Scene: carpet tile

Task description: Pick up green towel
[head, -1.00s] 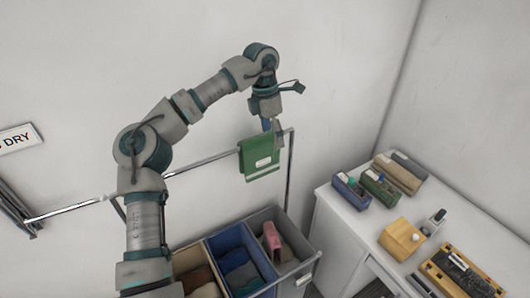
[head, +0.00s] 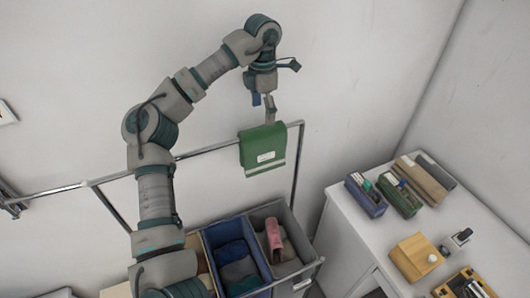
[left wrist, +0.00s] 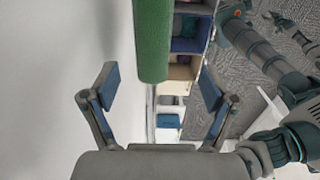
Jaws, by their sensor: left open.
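The green towel (head: 262,148) hangs folded over a metal rail, with a white label on its front. My left gripper (head: 263,106) is open and points down just above the towel's top edge. One finger appears close to that edge; I cannot tell if it touches. In the left wrist view, the green towel (left wrist: 152,40) lies ahead of the open fingers (left wrist: 158,92), between their lines, and nothing is held. My right gripper is not seen.
The metal rail (head: 222,145) runs along the white wall. Below it stand a blue bin (head: 208,250) and a grey bin (head: 262,212) holding folded cloths. At right, a white table (head: 345,235) carries several boxes and a wooden block (head: 416,257). Open air surrounds the gripper.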

